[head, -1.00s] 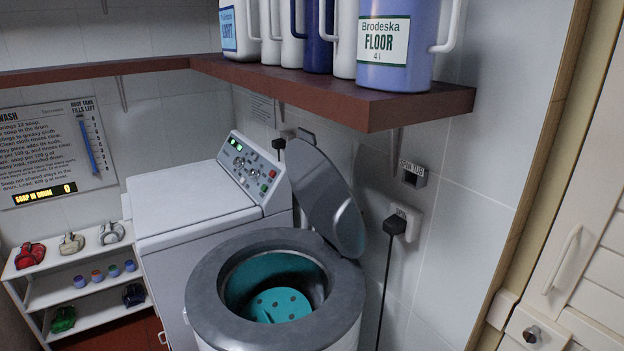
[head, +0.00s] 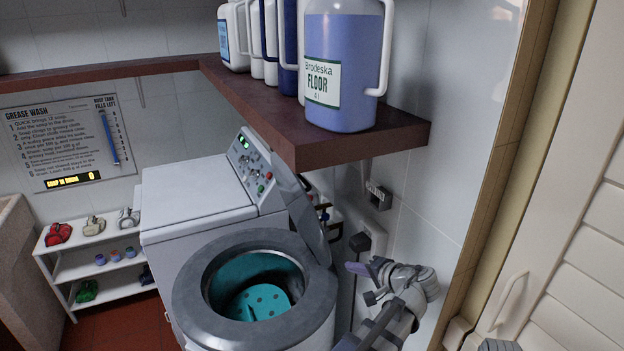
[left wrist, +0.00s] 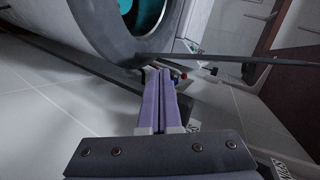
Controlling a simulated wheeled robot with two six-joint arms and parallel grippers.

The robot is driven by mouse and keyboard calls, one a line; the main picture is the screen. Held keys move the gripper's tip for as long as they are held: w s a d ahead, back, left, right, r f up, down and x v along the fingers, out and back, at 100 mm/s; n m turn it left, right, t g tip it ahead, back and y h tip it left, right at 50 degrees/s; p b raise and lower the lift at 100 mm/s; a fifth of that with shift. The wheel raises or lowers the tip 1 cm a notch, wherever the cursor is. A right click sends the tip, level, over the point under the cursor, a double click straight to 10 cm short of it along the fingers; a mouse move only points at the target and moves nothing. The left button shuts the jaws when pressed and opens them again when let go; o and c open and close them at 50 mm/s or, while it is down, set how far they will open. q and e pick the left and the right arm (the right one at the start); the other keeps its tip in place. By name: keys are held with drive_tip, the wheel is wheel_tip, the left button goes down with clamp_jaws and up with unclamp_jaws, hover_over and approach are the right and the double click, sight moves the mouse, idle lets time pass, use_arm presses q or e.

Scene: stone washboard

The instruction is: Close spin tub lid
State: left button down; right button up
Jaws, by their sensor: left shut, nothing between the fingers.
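The spin tub (head: 255,335) is a round white drum with a grey rim and a teal inside, and its mouth is uncovered. Its grey lid (head: 304,222) stands open, raised at the tub's back right edge, leaning toward the wall. My left gripper (head: 360,268) is right of the lid, near the wall socket, with a visible gap between its tip and the lid in the head view. In the left wrist view its purple fingers (left wrist: 161,95) are pressed together with nothing between them, and the tub (left wrist: 75,35) lies beyond at upper left. My right gripper is not seen.
A washing machine (head: 195,190) with a control panel stands left of the tub. A dark red shelf (head: 340,138) with several jugs overhangs from above. A plug and cable (head: 359,243) are on the wall close to the gripper. A louvred door (head: 570,250) is at right.

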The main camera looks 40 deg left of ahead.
sight(304, 203)
use_arm(q)
drive_tip(key=w+a+r+y+p, duration=0.3)
drive_tip(key=a+r+y, duration=0.35)
drive_tip(key=r, duration=0.65)
drive_tip(key=shift+t+h, duration=0.4)
drive_tip(key=shift+h, duration=0.45)
drive_tip(key=x, duration=1.1)
drive_tip(key=shift+s+a+r+b, duration=0.15)
drive_tip(key=shift+r+b, duration=0.05)
drive_tip(key=shift+b, duration=0.2)
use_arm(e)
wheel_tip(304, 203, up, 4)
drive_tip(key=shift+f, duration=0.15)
